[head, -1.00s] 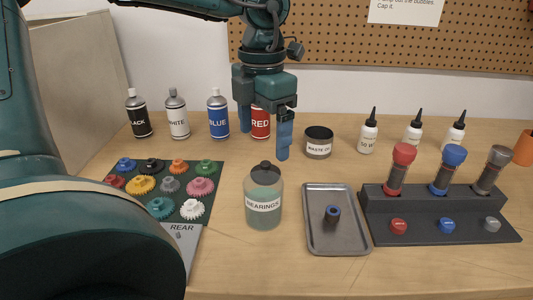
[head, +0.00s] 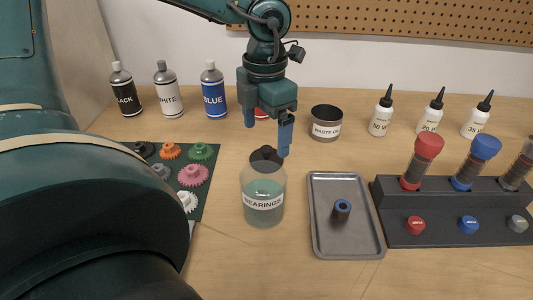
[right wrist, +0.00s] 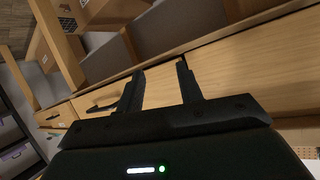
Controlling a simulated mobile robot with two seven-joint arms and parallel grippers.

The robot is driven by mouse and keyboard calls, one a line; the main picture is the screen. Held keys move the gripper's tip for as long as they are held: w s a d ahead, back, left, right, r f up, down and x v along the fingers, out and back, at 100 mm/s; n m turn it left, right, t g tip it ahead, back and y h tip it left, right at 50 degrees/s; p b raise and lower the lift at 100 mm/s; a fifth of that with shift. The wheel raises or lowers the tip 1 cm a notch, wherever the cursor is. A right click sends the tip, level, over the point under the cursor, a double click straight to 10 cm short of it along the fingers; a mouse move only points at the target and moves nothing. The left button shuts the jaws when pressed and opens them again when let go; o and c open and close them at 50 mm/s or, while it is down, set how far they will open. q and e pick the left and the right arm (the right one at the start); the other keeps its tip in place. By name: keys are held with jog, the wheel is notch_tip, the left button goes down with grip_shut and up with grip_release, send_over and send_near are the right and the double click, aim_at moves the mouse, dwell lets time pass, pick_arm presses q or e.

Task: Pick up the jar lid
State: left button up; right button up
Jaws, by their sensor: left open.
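The dark jar lid (head: 265,156) with its knob sits on top of the clear glass jar (head: 263,190) labelled BEARINGS, which holds greenish liquid. My left gripper (head: 267,142) points down with its two blue fingers spread apart. It is empty, just above or slightly behind the lid; the exact depth is hard to tell. Its nearer finger ends just right of the lid in the picture. My right gripper (right wrist: 160,68) is open and empty in the right wrist view, away from the jar, facing wooden drawer fronts.
A metal tray (head: 376,236) with a small dark cylinder (head: 341,210) stands right of the jar. A dark waste can (head: 326,124) is behind it. Gears on a dark mat (head: 205,160) lie left. Paint bottles (head: 214,93) stand at the back left, a tube rack (head: 440,192) at right.

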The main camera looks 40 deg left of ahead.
aim_at(266, 148)
pick_arm(q)
jog(key=shift+w+a+f, duration=0.1)
jog(key=shift+w+f, duration=0.05)
jog(key=shift+f, duration=1.2)
jog(key=shift+w+f, duration=0.1)
jog(key=shift+f, duration=1.25)
jog(key=shift+c, duration=0.4)
jog(key=c, duration=1)
